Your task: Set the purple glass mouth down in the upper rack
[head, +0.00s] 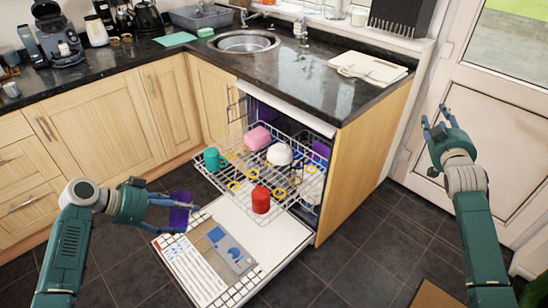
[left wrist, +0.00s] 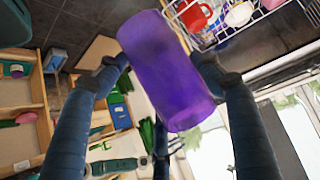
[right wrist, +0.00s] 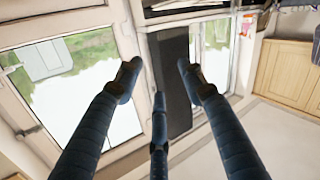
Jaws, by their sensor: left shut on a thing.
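The purple glass (head: 180,213) is between the fingers of my left gripper (head: 176,203), which is shut on it. The glass is in the air, left of the pulled-out upper rack (head: 283,206) and apart from it. In the left wrist view the glass (left wrist: 170,70) looks tilted; I cannot tell surely which end is its mouth. My right gripper (head: 437,120) is open and empty near the door.
The dishwasher's open door (head: 285,238) lies low below the rack, with a printed sheet and a blue-grey packet on it. The granite counter (head: 300,85) is above. A white door (head: 490,110) stands at right.

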